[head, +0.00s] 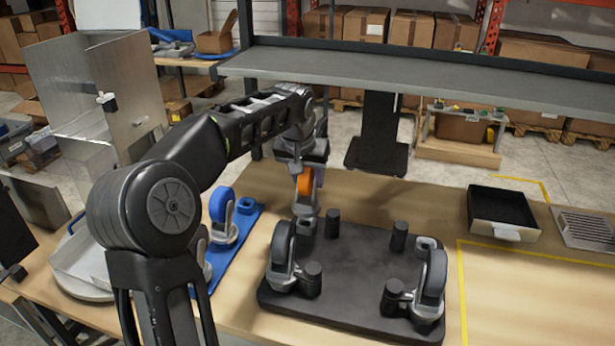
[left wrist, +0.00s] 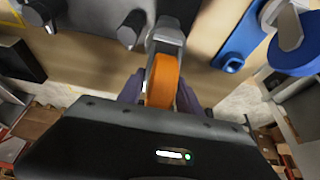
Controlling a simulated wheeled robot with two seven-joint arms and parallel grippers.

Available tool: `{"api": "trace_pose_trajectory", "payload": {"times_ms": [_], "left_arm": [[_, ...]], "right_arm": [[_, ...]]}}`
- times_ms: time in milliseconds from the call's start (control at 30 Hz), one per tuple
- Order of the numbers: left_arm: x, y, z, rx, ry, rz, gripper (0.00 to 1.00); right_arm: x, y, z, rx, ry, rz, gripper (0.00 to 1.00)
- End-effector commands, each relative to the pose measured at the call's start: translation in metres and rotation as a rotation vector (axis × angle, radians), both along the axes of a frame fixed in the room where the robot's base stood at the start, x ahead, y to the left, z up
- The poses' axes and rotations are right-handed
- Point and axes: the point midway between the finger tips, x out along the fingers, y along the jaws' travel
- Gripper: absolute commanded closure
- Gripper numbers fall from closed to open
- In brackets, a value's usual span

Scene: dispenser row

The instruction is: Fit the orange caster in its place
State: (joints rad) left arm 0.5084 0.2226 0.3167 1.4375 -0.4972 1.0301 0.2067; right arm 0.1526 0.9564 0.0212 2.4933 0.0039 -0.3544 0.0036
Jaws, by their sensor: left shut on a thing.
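The orange caster (head: 304,184) is held by its wheel in my left gripper (head: 306,172), grey bracket downward, over the back left corner of the black base plate (head: 350,270). In the left wrist view the orange wheel (left wrist: 162,80) sits between the two fingers (left wrist: 160,95), with its grey bracket (left wrist: 166,36) beyond them. Whether the bracket touches the plate cannot be told. Black-wheeled casters stand at the plate's front left (head: 283,255) and right side (head: 430,285). My right gripper is out of view.
A blue mat (head: 235,240) left of the plate carries a blue-wheeled caster (head: 222,210). Black posts (head: 399,236) stand up from the plate. A grey shelf (head: 420,78) crosses behind. A black tray (head: 503,212) lies at right, with bare table between.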

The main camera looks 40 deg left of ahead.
Motion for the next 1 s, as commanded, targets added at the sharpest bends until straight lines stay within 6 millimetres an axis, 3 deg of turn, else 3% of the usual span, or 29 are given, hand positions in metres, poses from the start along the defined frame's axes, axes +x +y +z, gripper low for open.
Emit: {"api": "trace_pose_trajectory", "payload": {"times_ms": [1000], "left_arm": [[0.0,0.0,-0.016,0.001,-0.002,0.0,1.0]], "right_arm": [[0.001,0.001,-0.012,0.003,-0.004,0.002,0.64]]}}
